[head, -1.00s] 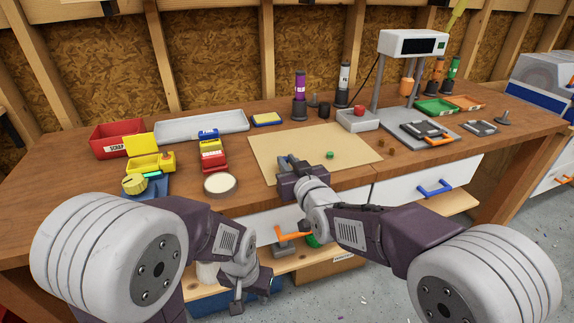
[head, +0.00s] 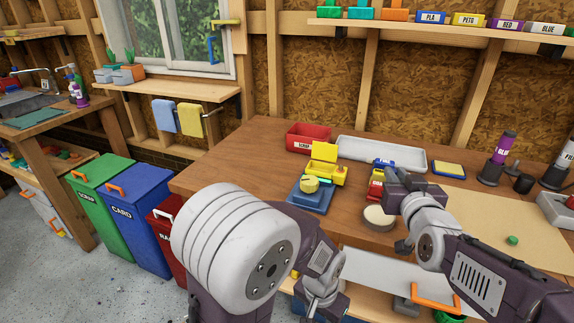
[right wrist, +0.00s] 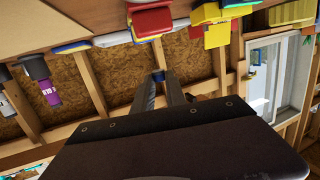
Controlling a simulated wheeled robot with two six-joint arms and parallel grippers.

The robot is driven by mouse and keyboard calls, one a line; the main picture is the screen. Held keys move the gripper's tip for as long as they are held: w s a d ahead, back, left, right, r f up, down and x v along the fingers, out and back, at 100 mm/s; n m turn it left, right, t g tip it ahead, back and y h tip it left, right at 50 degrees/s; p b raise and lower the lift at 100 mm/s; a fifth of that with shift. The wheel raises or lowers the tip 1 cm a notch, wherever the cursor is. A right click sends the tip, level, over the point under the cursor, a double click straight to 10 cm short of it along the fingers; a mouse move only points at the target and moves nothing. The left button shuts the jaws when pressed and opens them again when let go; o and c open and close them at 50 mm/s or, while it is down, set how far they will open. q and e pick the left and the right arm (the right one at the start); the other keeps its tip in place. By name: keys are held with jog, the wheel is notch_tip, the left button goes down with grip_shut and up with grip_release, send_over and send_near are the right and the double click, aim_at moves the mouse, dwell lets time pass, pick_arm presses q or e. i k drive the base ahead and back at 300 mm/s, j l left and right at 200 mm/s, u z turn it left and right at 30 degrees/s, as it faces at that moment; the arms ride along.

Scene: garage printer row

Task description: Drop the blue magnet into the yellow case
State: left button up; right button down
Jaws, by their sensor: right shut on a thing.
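The yellow case (head: 322,171) stands open on the workbench, its lid raised at the back; it also shows in the right wrist view (right wrist: 206,14). My right gripper (head: 390,176) is above the bench, right of the yellow case and near the small red case. In the right wrist view its fingers are shut on a small blue piece (right wrist: 158,75), the blue magnet, held at the fingertips. In the head view the magnet cannot be made out. My left gripper (head: 320,300) hangs low in front of the bench, empty as far as I see; its jaws are unclear.
A red scrap bin (head: 307,137) and a grey tray (head: 381,153) stand behind. A blue base with a yellow knob (head: 310,184) sits in front of the yellow case. The small red case (head: 376,187) and a round tan disc (head: 379,218) lie to the right.

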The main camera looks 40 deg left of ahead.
aim_at(325, 175)
jog(key=u, duration=1.1)
